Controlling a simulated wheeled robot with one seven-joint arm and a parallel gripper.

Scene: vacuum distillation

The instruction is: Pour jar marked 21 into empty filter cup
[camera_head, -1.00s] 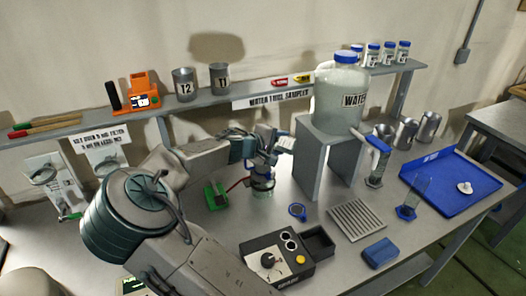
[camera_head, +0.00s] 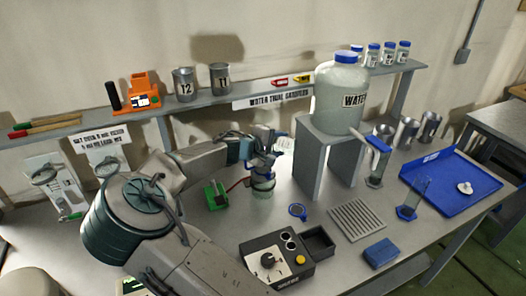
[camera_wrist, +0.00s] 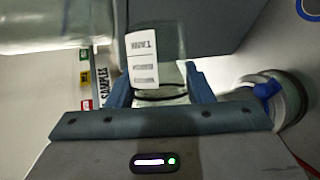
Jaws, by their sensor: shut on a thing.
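My gripper (camera_head: 270,150) is shut on a clear jar with a white label, above the middle of the bench. In the wrist view the blue fingers (camera_wrist: 160,82) grip the jar's sides, and its label (camera_wrist: 142,58) faces the camera; I cannot read a 21 on it. The label also shows beside my gripper in the head view (camera_head: 284,145). Below my gripper stands a glass filter cup (camera_head: 262,184) with a blue upper part, partly hidden by my gripper. A round glass rim with a blue part (camera_wrist: 272,92) shows at the right of the wrist view.
A green stand (camera_head: 216,196) is left of the cup. A large water bottle (camera_head: 340,100) stands on a grey riser (camera_head: 310,160) to the right. A control box (camera_head: 275,258) is in front. Several capped jars (camera_head: 373,56) stand on the shelf.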

